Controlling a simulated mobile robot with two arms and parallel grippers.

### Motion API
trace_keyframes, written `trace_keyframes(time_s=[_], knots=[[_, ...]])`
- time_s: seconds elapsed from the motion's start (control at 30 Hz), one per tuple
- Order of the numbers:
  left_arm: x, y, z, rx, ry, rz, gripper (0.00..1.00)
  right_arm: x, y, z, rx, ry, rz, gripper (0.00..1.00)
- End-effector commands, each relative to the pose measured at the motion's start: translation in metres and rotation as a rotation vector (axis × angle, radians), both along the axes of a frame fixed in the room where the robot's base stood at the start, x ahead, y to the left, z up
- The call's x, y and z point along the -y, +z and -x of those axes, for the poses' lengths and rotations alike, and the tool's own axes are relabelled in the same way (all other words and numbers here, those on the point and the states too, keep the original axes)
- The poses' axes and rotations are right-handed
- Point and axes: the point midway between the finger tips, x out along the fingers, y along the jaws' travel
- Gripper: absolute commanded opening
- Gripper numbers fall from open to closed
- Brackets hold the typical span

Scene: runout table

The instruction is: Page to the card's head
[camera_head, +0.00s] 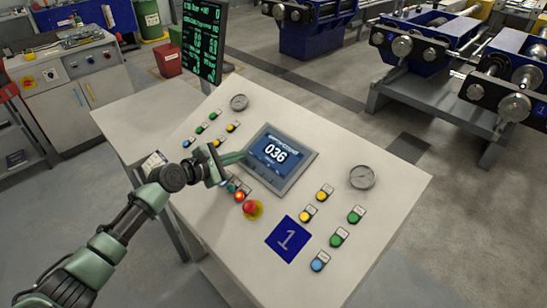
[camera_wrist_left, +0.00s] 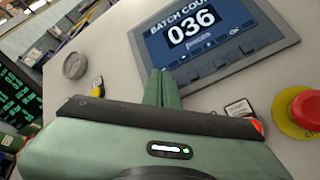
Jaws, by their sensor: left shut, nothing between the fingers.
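The panel display (camera_head: 278,156) reads 036 on a blue screen in a grey frame, set in the sloped console top. It also shows in the left wrist view (camera_wrist_left: 200,32), with the words "BATCH COU" and a row of small symbols along its lower edge. My left gripper (camera_head: 241,157) is shut and empty, its fingertips by the left edge of the display frame. In the left wrist view its fingers (camera_wrist_left: 162,80) point at the frame's lower left corner; I cannot tell whether they touch. A dark board (camera_head: 203,40) with green text stands behind the console. My right gripper is not in view.
A red emergency button (camera_head: 250,208) on a yellow base sits just below my gripper. Several coloured push buttons, two round gauges (camera_head: 362,176) and a blue plate marked 1 (camera_head: 288,239) share the console top (camera_head: 225,240). Roller machinery (camera_head: 430,45) stands beyond.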

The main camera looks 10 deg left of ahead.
Motion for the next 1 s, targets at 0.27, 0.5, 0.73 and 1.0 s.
trace_keyframes(time_s=[0.27, 0.5, 0.73, 1.0], knots=[[0.0001, -0.0014, -0.0005, 0.000, 0.000, 0.000, 0.00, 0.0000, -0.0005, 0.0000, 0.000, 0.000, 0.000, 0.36], [0.0004, -0.0028, -0.0010, 0.000, 0.001, -0.001, 0.00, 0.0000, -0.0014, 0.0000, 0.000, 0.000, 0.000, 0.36], [0.0008, -0.0053, -0.0020, 0.000, 0.001, 0.000, 0.00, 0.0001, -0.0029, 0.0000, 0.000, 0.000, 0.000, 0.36], [0.0016, -0.0082, -0.0031, 0.000, 0.001, 0.000, 0.00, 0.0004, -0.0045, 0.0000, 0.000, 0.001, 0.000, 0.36]])
